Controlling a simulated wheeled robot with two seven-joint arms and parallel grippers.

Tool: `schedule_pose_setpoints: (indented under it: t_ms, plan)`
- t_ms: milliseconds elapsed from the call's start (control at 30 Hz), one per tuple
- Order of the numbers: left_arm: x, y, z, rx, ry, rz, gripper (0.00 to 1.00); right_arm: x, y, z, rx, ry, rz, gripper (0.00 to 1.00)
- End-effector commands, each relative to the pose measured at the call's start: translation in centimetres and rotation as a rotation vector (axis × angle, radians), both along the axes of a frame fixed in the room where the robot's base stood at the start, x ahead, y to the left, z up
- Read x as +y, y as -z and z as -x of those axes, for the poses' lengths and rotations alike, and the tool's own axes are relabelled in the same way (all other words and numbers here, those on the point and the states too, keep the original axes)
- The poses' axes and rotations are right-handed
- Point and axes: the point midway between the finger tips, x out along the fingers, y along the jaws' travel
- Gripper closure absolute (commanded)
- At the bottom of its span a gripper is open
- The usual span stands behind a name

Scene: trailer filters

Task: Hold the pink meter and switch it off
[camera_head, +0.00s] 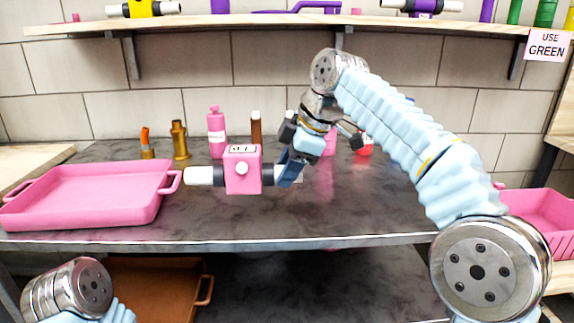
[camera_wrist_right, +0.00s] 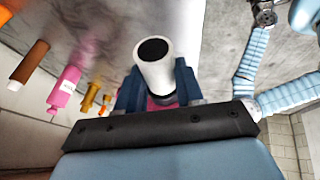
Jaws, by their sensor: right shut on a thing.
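The pink meter (camera_head: 242,170) is a boxy pink body with a small display on top, a round knob on its front and a white pipe end on each side. My right gripper (camera_head: 287,172) is shut on its right-hand pipe end and holds it above the dark counter. In the right wrist view, the white pipe end (camera_wrist_right: 153,62) with its dark opening sits between the blue fingers (camera_wrist_right: 158,90), and only a sliver of pink shows. The display reading is too small to tell. My left gripper is out of view; only part of my left arm shows at the lower left.
A pink tray (camera_head: 85,195) stands left on the dark counter (camera_head: 350,215). A pink bin (camera_head: 545,215) is at right. A shelf above holds a yellow meter (camera_head: 143,9).

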Motion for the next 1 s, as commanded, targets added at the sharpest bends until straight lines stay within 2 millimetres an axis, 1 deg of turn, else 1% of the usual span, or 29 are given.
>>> schedule_pose_setpoints:
  t_ms: [1000]
  plan:
    - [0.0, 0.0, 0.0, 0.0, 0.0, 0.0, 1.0, -0.7, 4.0, -4.3, -0.001, 0.001, -0.001, 1.0]
